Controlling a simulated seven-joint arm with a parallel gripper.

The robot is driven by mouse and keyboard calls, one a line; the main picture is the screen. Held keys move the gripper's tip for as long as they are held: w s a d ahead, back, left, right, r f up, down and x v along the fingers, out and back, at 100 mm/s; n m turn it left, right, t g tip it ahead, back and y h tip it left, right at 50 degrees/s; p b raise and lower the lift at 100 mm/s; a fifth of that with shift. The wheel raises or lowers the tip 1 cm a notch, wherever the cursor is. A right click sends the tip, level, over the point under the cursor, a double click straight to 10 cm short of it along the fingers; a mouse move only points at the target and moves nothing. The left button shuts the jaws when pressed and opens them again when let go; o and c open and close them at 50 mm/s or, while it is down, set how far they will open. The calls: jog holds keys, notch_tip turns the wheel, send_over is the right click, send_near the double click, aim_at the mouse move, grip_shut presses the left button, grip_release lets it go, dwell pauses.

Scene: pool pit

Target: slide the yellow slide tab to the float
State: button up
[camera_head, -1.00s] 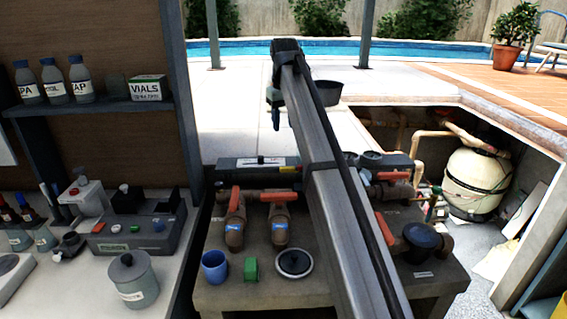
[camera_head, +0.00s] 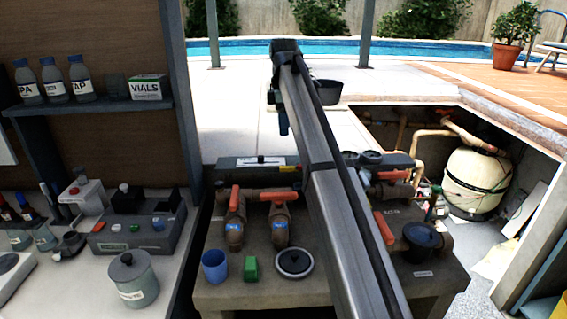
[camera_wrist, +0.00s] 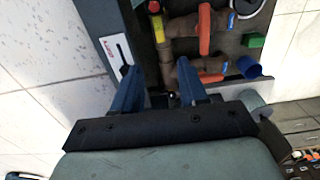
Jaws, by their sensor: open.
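A dark grey bar with a white label strip (camera_head: 262,161) lies along the back of the grey bench. A small yellow piece (camera_head: 289,169) shows by the bar's right part; in the wrist view a yellow piece (camera_wrist: 158,29) sits just beyond my fingers, with a red part at its end. I cannot tell for certain that it is the slide tab. The white strip (camera_wrist: 118,50) also shows in the wrist view, with a dark mark. I cannot make out the float. My gripper (camera_wrist: 160,83) is open and empty, its blue fingers apart, in the air above and behind the bar.
Brown pipes with orange-handled valves (camera_head: 277,228), a blue cup (camera_head: 215,266), a green block (camera_head: 251,268) and a round lid (camera_head: 293,263) occupy the bench. My arm hides its middle. A black tub (camera_head: 327,92) stands behind; an open pit lies right.

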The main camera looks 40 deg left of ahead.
aim_at(284, 167)
notch_tip(284, 167, down, 13)
jog(key=shift+r, duration=0.1)
dwell(0.4)
grip_shut()
dwell(0.4)
